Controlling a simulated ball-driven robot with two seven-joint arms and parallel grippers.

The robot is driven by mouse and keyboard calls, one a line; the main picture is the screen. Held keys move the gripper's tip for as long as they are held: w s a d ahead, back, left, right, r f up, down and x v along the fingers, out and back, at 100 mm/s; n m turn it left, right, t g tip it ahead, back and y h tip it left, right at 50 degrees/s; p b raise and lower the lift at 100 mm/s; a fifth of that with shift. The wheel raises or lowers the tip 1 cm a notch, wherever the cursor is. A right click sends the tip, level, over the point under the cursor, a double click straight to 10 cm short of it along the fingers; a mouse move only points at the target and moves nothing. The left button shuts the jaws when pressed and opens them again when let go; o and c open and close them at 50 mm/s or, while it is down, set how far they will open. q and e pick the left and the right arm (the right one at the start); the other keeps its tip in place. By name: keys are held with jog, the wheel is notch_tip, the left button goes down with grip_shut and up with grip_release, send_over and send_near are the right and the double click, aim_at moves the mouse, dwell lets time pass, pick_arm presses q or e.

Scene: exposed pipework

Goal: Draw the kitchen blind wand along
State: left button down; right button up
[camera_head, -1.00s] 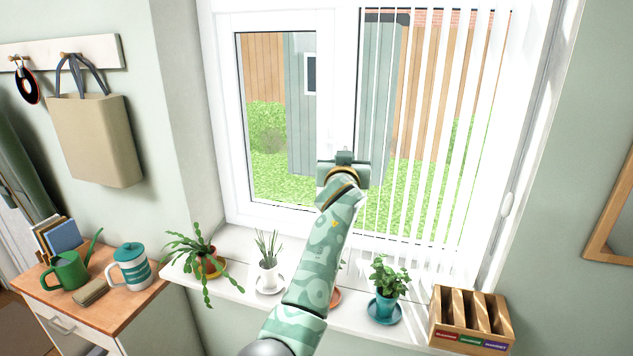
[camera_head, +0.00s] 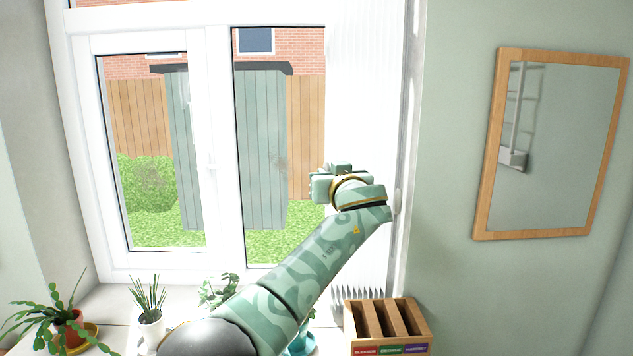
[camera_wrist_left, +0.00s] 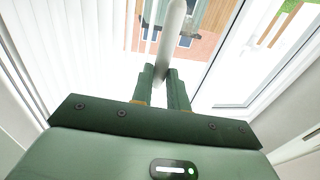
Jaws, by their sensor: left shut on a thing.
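The vertical blind (camera_head: 362,95) hangs bunched in a narrow stack of white slats at the right side of the window, and its slats fill the left of the left wrist view (camera_wrist_left: 70,45). My left gripper (camera_head: 326,182) is at the left edge of that stack, in front of the window. In the left wrist view, its two fingers (camera_wrist_left: 163,80) are shut on the pale, slim blind wand (camera_wrist_left: 172,35), which runs up from between them. In the head view I cannot make out the wand; my gripper hides its fingers there. My right gripper is not in view.
The sill below holds potted plants (camera_head: 150,315) and a wooden divided box (camera_head: 385,325) at its right end. A wood-framed mirror (camera_head: 555,150) hangs on the right wall. The window panes (camera_head: 265,130) left of the stack are uncovered.

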pick_arm(q)
jog(key=shift+f, duration=0.1)
jog(key=c, duration=1.6)
grip_release()
jog(key=shift+d, duration=0.1)
jog(key=shift+c, duration=0.2)
jog(key=p+v, duration=0.2)
jog(key=v, duration=1.4)
jog(key=shift+s, duration=0.1)
